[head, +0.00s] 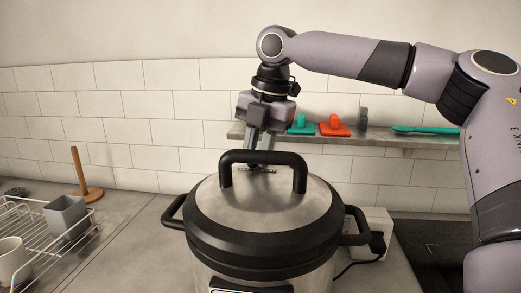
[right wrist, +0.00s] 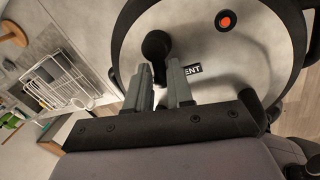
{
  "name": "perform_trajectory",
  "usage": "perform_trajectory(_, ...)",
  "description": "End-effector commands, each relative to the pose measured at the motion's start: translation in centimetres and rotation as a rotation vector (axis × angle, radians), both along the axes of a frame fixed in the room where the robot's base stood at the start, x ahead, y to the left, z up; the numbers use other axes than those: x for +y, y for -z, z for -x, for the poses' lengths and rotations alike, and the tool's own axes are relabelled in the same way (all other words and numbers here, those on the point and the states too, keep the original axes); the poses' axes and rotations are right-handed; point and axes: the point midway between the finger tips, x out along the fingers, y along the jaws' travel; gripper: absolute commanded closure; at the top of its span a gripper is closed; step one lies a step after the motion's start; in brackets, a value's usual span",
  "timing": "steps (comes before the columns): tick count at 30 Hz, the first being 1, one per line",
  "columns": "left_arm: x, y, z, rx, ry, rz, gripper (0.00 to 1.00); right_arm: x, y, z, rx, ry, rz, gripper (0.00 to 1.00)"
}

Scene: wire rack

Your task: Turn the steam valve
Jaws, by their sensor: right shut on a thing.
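A large pressure cooker with a steel lid (head: 215,208) and black rim stands on the counter. An arched black handle (head: 262,157) spans the lid. My right gripper (head: 260,155) reaches down behind this handle, which partly hides its fingertips. In the right wrist view the gripper (right wrist: 160,82) is shut on a black knob-like part, which I take to be the steam valve (right wrist: 157,45), on the lid. A dark label ending in "ENT" (right wrist: 192,70) is beside the fingers. An orange-red button (right wrist: 225,20) sits farther along the lid. My left gripper is not in view.
A wall shelf (head: 385,139) holds green and red utensils. A plugged white box (head: 372,222) stands right of the cooker.

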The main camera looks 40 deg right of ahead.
Motion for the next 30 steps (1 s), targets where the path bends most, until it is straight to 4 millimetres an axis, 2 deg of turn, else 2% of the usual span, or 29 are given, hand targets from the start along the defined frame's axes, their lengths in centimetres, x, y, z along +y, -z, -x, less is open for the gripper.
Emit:
perform_trajectory(9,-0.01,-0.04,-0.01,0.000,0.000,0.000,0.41,0.06,-0.22,-0.36,-0.009,0.117,0.003,1.00)
perform_trajectory(25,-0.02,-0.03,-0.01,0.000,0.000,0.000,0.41,0.05,-0.24,-0.42,-0.009,0.138,0.001,1.00)
perform_trajectory(26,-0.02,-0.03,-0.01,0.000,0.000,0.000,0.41,0.05,-0.24,-0.42,-0.009,0.138,0.001,0.69)
perform_trajectory(27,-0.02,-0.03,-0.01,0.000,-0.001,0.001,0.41,0.06,-0.23,-0.42,-0.009,0.138,0.001,0.56)
perform_trajectory(30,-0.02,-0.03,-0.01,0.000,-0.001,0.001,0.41,0.09,-0.17,-0.38,-0.007,0.137,0.000,0.53)
